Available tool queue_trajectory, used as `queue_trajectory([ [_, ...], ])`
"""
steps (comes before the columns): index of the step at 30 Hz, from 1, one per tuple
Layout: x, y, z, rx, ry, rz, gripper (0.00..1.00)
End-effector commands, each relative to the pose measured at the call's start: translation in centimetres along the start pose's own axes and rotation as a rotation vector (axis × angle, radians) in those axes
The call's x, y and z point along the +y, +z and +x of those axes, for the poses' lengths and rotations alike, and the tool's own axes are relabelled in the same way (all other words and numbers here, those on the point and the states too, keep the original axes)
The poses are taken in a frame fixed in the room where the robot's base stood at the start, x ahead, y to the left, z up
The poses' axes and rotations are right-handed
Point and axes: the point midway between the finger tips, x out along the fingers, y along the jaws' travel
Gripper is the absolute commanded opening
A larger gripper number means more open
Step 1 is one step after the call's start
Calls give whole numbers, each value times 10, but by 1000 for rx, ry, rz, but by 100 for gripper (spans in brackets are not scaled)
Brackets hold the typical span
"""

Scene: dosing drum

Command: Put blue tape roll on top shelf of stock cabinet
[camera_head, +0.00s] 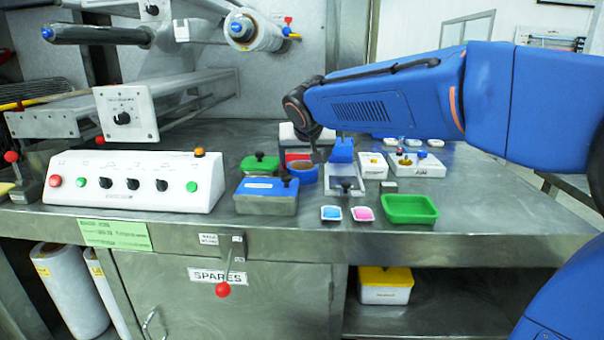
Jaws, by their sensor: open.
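A round blue thing with a brown inside, which looks like the blue tape roll (303,176), sits on the steel bench among small boxes. My gripper (318,156) hangs from the end of my blue arm, just above and right of the roll. It is open, though its fingers are small and dark here. I cannot tell whether they touch the roll. No stock cabinet with a top shelf can be made out. A cupboard door labelled SPARES (216,302) is shut below the bench top.
A white button panel (133,182) fills the bench's left side. Blue (266,197) and green lidded boxes stand left of the roll. A green tray (409,210) is at right. A white bin with a yellow lid (385,284) sits below.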

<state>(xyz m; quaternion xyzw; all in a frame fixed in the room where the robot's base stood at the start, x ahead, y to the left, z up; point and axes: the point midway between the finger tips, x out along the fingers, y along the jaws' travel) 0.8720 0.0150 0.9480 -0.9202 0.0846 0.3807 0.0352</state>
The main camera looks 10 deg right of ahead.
Motion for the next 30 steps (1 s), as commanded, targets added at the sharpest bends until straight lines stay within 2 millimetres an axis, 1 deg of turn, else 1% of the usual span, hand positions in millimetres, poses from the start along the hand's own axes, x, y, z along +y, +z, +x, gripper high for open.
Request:
queue_trajectory([
  [1,0,1,9,-3,2,0,82],
  [4,0,0,22,-2,2,0,82],
  [6,0,0,28,-2,2,0,82],
  [14,0,-1,40,-1,1,0,82],
  [24,-1,-6,81,-2,1,0,82],
  [27,-1,-6,86,-2,1,0,82],
  [30,-2,-6,85,-1,0,0,82],
])
